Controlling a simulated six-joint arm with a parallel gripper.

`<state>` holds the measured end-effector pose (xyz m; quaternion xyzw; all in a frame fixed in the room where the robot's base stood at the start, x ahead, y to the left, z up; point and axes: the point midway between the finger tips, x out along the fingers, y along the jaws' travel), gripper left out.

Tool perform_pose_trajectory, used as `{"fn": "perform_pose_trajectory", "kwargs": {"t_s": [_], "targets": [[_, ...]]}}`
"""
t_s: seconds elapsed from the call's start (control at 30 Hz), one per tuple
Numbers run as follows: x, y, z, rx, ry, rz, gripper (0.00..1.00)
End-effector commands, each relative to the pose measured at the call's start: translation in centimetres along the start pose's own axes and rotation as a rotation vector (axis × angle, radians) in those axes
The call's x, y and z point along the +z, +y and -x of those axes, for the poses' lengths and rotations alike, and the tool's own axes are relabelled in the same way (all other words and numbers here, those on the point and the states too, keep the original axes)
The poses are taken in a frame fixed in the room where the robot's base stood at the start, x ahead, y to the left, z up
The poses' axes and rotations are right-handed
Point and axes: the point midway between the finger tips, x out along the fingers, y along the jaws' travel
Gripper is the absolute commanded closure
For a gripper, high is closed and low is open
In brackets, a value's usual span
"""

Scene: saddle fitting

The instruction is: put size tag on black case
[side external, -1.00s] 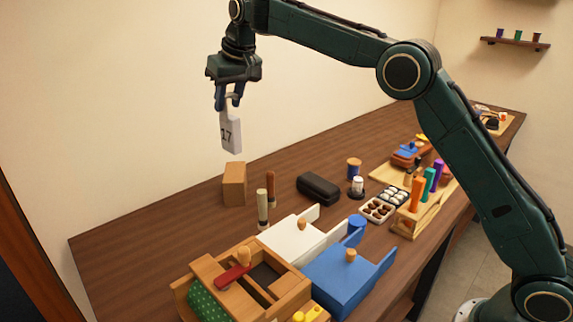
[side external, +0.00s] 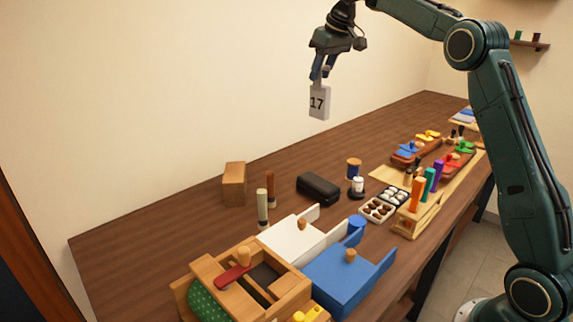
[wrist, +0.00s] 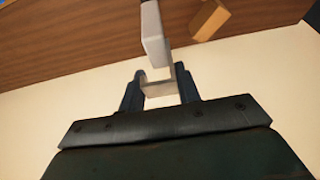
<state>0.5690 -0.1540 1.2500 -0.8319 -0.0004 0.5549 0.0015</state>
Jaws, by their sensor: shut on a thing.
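The size tag (side external: 319,103) is a pale grey plate marked 17, hanging below my gripper (side external: 319,74) in the side view. My gripper is shut on the tag's narrow top part and holds it high above the table. In the wrist view the tag (wrist: 153,38) shows edge-on between my gripper's fingers (wrist: 160,84). The black case (side external: 318,187) lies closed on the table, well below the tag and apart from it. The case is not recognisable in the wrist view.
Near the case are a wooden block (side external: 234,184), two upright sticks (side external: 263,205), a blue spool (side external: 353,169) and a tray of round pieces (side external: 378,209). White (side external: 290,243) and blue (side external: 335,275) boxes stand in front. The table behind the case is bare.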

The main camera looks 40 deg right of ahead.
Motion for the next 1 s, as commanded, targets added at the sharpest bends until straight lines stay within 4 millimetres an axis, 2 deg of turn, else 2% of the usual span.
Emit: {"fn": "perform_pose_trajectory", "kwargs": {"t_s": [0.13,0.53,0.87,1.0], "targets": [[0.3,0.6,0.3,0.001,-0.001,-0.001,1.00],[0.6,0.5,-0.4,-0.006,-0.001,-0.002,1.00],[1.6,0.6,-2.5,0.002,-0.002,0.000,1.00],[2.3,0.5,-4.3,-0.002,-0.004,0.000,1.00]]}}
